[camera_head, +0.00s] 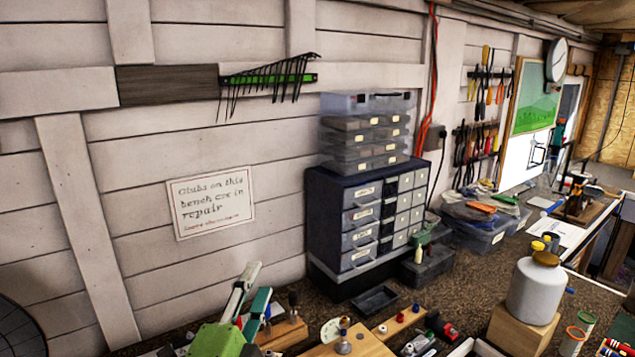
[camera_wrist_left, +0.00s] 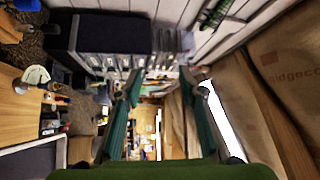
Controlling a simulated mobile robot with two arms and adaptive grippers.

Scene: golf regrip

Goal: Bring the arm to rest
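My left gripper (camera_head: 257,281) shows at the bottom of the head view, left of centre, with a green body and teal finger pads. It points up, in front of the plank wall and above the workbench (camera_head: 300,287). In the left wrist view the two teal fingers of the same gripper (camera_wrist_left: 163,78) stand well apart with nothing between them. The gripper is open and empty. My right gripper is in neither view.
A dark drawer cabinet (camera_head: 345,222) stands against the wall. A white jar (camera_head: 537,285) sits on a wooden block at the right. Small tools and wooden blocks (camera_head: 285,333) crowd the bench front near the gripper. A paper sign (camera_head: 211,202) hangs on the wall.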

